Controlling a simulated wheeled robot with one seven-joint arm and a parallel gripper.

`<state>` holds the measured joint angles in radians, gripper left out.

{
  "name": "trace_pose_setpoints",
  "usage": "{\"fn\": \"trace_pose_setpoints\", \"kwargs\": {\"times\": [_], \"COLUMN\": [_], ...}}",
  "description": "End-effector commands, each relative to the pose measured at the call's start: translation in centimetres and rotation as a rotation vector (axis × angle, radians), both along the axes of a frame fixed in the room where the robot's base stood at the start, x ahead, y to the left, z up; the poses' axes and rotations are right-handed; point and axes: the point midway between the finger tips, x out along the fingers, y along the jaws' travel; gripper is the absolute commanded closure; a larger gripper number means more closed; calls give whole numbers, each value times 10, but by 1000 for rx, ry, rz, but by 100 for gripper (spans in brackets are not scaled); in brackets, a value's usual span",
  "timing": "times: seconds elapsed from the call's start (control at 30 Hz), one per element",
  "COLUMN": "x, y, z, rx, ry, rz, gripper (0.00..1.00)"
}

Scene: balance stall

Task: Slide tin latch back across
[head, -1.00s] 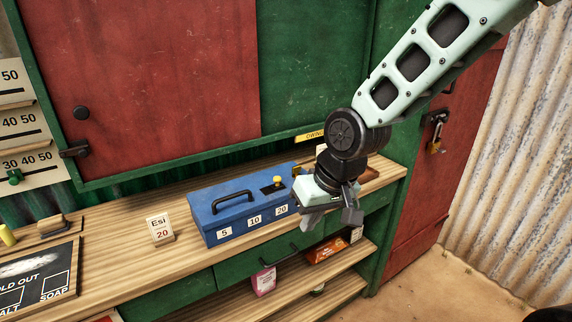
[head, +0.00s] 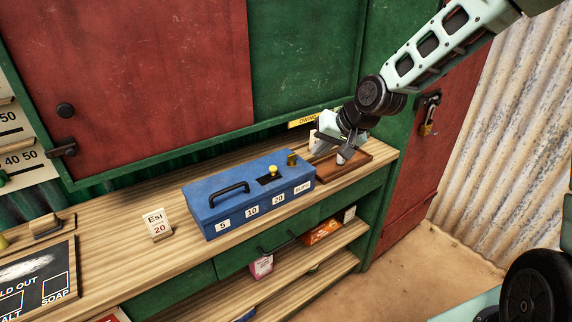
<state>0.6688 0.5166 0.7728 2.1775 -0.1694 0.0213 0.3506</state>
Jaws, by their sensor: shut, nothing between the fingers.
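The tin is a blue box (head: 215,205) on the wooden counter, with a dark carry handle on its lid and white number labels along its front. A small yellow knob (head: 272,171) stands in a dark slot on the right part of the lid. A brass-coloured piece (head: 292,159) sits at the lid's back right; I cannot tell which of the two is the latch. My gripper (head: 345,157) is shut and empty, to the right of the tin and apart from it, over a brown tray. The fingertips are small and partly hidden by the wrist.
The brown tray (head: 330,177) lies at the counter's right end, with a small pale item in it. A card reading "Esi 20" (head: 157,224) stands left of the tin. Red and green shutters (head: 300,60) rise behind. The counter between card and tin is clear.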

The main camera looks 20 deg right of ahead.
Motion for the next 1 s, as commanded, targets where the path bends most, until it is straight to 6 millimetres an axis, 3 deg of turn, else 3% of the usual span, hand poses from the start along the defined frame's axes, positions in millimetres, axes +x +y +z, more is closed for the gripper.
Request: {"fn": "trace_pose_setpoints", "kwargs": {"times": [0.27,0.63,1.0], "x": [13,50,64], "y": [10,33,66], "z": [-22,-80,-79], "rx": [0,0,-1], "ry": [3,4,0], "rz": [5,5,2], "gripper": [100,100,100]}}
